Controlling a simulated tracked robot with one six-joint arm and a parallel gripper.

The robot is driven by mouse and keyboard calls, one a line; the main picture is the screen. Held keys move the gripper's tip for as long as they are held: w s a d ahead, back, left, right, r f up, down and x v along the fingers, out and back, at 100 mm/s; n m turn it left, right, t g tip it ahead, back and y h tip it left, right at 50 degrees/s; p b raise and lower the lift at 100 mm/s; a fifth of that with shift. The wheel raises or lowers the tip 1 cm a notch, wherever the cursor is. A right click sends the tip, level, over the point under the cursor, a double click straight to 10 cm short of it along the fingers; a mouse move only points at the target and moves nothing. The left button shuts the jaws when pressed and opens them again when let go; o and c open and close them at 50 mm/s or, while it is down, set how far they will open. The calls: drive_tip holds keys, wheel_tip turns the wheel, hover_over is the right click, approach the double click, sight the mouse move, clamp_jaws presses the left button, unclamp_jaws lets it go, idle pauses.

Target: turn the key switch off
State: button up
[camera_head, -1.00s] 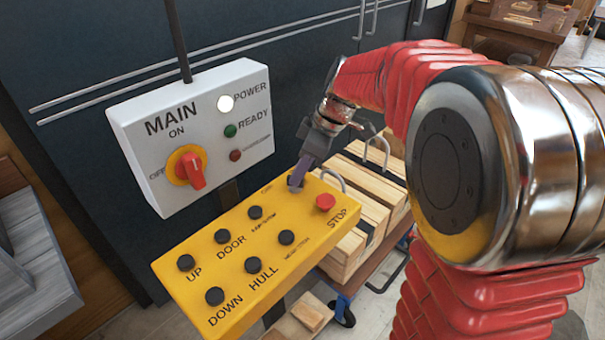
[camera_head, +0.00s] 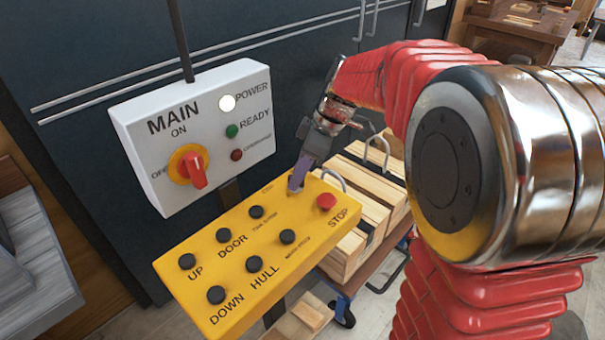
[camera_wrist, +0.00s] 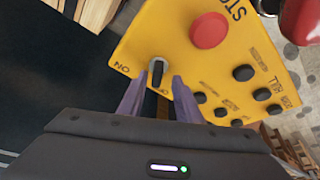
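The key switch (camera_wrist: 157,73) is a dark, narrow grip in a pale collar at the end of the yellow panel (camera_head: 190,291), beside the red STOP button. An ON label lies to its left in the wrist view; another label below it is partly covered. My gripper (camera_wrist: 160,80) is over this end of the panel, its two purple fingers apart, one on each side of the key grip. I cannot tell whether either finger touches it. In the head view my gripper (camera_head: 298,178) hides the key switch.
The red STOP button (camera_head: 326,202) is close to my fingers; several black buttons fill the panel. A white MAIN box (camera_head: 152,150) with a red rotary switch (camera_head: 196,170) and a lit POWER lamp (camera_head: 227,103) hangs behind. Timber (camera_head: 370,205) lies on a cart at right.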

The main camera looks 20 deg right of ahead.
drive_tip(key=shift+w+d+r, duration=0.1)
drive_tip(key=shift+w+d, duration=0.05)
drive_tip(key=shift+d, duration=0.15)
drive_tip(key=shift+d+r, duration=0.2)
drive_tip(key=shift+r, duration=0.15)
drive_tip(key=v, duration=1.2)
drive_tip(key=s+f+m+h, duration=0.1)
drive_tip(key=s+f+m, duration=0.1)
drive_tip(key=m, duration=0.1)
drive_tip(key=s+f+m+h, duration=0.1)
drive_tip(key=s+f+m, duration=0.1)
drive_tip(key=m, duration=0.2)
drive_tip(key=s+f+m+t+h, duration=0.1)
drive_tip(key=s+f+m, duration=0.2)
drive_tip(key=m, duration=0.1)
drive_tip(key=shift+d, duration=0.35)
drive_tip(key=s+a+f+m+t+h, duration=0.1)
drive_tip(key=s+a, duration=0.4)
drive_tip(key=s, duration=0.5)
drive_tip(key=shift+s+a+f+t, duration=0.2)
drive_tip(key=shift+s+f+t, duration=0.2)
drive_tip(key=shift+f+t, duration=0.35)
